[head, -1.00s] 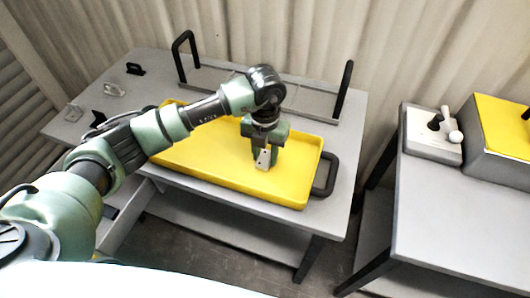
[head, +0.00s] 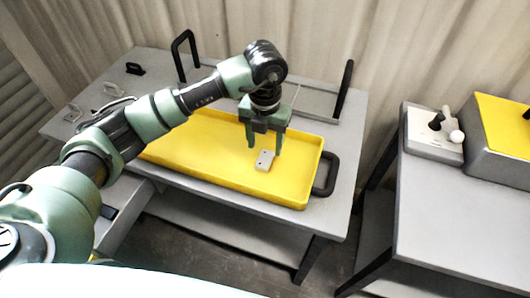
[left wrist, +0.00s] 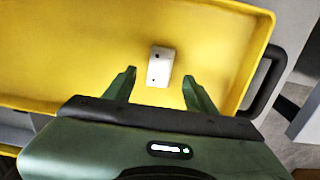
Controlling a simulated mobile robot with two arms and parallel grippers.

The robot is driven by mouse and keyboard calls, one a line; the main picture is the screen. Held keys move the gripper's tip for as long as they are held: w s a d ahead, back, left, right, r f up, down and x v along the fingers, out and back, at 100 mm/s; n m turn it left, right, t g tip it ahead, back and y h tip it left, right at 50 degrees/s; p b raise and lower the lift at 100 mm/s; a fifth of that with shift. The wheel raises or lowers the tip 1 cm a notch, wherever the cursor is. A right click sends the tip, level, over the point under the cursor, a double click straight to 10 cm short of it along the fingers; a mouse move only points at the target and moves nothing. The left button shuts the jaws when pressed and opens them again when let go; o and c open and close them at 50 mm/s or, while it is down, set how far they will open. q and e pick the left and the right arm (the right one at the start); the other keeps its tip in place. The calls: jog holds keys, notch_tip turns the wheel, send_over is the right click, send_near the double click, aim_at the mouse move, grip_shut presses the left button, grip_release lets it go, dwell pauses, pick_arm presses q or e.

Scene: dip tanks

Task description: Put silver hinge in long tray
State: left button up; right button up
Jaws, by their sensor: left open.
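The silver hinge (head: 265,160) is a small pale plate with dark holes. It lies on the floor of the long yellow tray (head: 200,165), towards the tray's right end. In the left wrist view the hinge (left wrist: 160,66) lies just beyond the fingertips, apart from both fingers, with yellow tray floor around it. My left gripper (head: 264,150) is open and empty above the tray, its fingers spread to either side of the hinge; it also shows in the left wrist view (left wrist: 160,82). My right gripper is not in view.
The tray has a dark handle (head: 327,174) at its right end and stands on a grey table (head: 335,215). Behind it is a grey rack with tall black handles (head: 345,88). Small brackets (head: 72,112) lie at the table's left. Another table (head: 450,210) carries a joystick box (head: 432,140).

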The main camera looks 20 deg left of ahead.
aim_at(265, 158)
pick_arm(q)
notch_tip(265, 158, up, 7)
jog(key=shift+r+b, duration=0.2)
jog(key=shift+b, duration=0.2)
